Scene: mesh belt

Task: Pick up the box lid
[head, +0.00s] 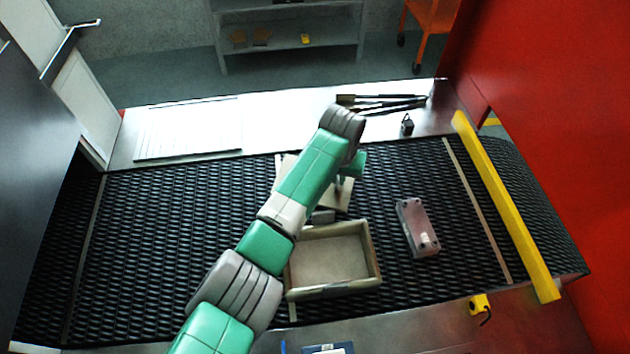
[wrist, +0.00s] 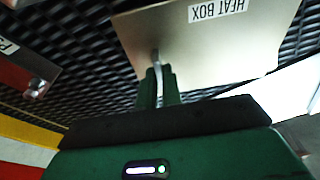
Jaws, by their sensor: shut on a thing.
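The box lid (wrist: 225,50) is a pale beige plate with a "HEAT BOX" label, and it fills the upper middle of the wrist view. In the head view the lid (head: 336,201) is partly hidden behind my arm, just beyond the open box. My gripper (wrist: 158,74) is shut on the lid's small knob, whose top shows between the green fingers. In the head view my gripper (head: 346,178) is over the lid. I cannot tell how far the lid is above the belt. The open, empty-looking box (head: 374,262) sits on the belt, nearer than the lid.
A metal block (head: 417,228) lies on the black mesh belt (head: 150,245), right of the box. A yellow bar (head: 505,205) crosses the belt's right end. Dark tools (head: 385,104) and a small black object (head: 407,124) rest on the far ledge. The belt's left side is clear.

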